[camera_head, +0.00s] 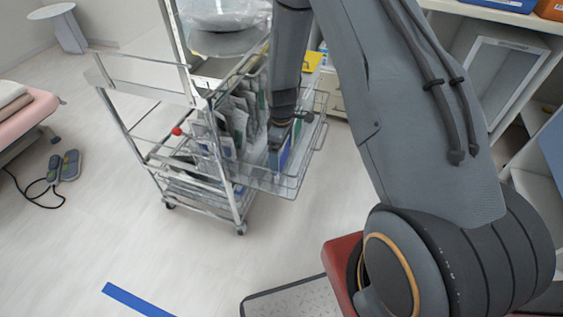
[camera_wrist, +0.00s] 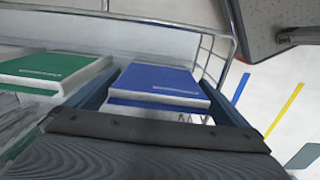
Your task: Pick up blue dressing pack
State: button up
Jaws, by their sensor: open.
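The blue dressing pack (camera_wrist: 160,82) is a flat box with a blue top and white sides, inside a wire basket on the trolley. In the wrist view my gripper (camera_wrist: 158,92) is open, with one finger along each side of the blue pack. I cannot tell whether either finger touches it. In the head view my gripper (camera_head: 280,150) reaches down into the basket and the blue pack (camera_head: 284,158) shows partly beside it. A green pack (camera_wrist: 50,70) lies left of the blue one.
The metal trolley (camera_head: 205,165) carries several packets in its basket. The wire rim (camera_wrist: 236,20) runs close beside and behind the blue pack. Shelving (camera_head: 515,80) stands at the right. A pink couch (camera_head: 22,118) is at the left.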

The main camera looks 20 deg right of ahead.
jog(key=c, duration=0.8)
jog(key=shift+r, duration=0.15)
jog(key=shift+c, duration=0.2)
